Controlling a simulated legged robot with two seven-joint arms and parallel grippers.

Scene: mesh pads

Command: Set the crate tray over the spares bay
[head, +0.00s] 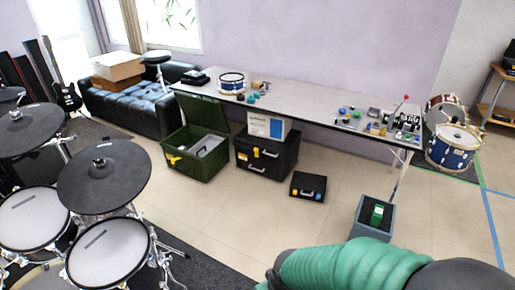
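An open dark green crate (195,174) stands on the floor in front of the table, with its lid raised at the back. A pale grey piece (211,145) shows inside it, towards the right; this may be the crate tray, but I cannot tell for sure. A yellow patch marks the crate's front left. I cannot make out which part is the spares bay, and the crate's inside is partly hidden by its walls. Neither gripper shows. A green ribbed sleeve with a dark end, likely one of my arms, fills the bottom right.
A black case (266,158) with a white box (268,126) on top stands right of the crate. A small black case (308,187) and a blue-grey bin (361,231) are further right. Drums stand at left. Tiled floor is open in the middle.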

